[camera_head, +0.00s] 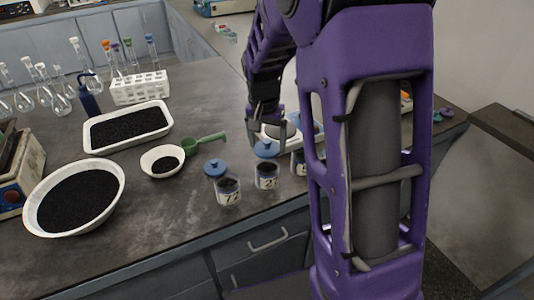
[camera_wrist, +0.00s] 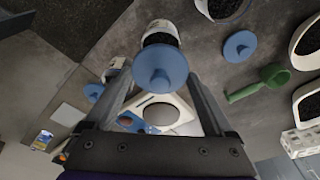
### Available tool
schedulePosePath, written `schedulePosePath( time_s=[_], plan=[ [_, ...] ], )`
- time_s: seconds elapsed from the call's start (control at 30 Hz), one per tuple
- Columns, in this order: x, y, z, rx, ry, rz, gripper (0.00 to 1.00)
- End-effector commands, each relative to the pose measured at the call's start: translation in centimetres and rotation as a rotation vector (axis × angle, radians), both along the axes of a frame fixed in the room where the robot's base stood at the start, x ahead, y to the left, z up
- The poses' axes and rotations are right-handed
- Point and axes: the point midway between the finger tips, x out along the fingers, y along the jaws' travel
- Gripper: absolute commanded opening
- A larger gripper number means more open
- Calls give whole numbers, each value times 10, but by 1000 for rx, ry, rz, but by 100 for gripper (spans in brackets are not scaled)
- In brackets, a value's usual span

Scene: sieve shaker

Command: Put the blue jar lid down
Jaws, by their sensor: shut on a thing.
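The blue jar lid (camera_head: 266,149), a round disc with a knob, is between the fingertips of my gripper (camera_head: 270,133). In the wrist view the lid (camera_wrist: 160,68) lies between the two fingertips (camera_wrist: 160,80), which are shut on it. Its face is toward the camera. An open jar marked 2 (camera_head: 266,177) with dark contents stands just in front of it; the lid overlaps that jar in the wrist view. I cannot tell whether the lid touches the bench. A second blue lid (camera_head: 215,168) lies on the bench behind an open jar (camera_head: 228,192).
A third jar (camera_head: 299,165) is partly hidden by my arm. A balance (camera_wrist: 168,112) stands close by. A green scoop (camera_head: 205,139), a small bowl (camera_head: 162,160), a large bowl (camera_head: 74,235) and a tray (camera_head: 128,146) stand left. Bare bench (camera_head: 212,100) lies behind the scoop.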

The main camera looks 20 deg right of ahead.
Motion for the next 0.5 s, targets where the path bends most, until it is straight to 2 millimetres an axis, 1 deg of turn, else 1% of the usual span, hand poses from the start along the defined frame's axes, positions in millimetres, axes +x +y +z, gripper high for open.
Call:
schedulePosePath(
  time_s=[0.2, 0.27, 0.5],
  plan=[
    [-1, 0, -29, 0, 4, 0, 35],
    [0, 0, -35, 0, 1, 0, 35],
    [0, 0, -36, 0, 0, 0, 35]
  ],
)
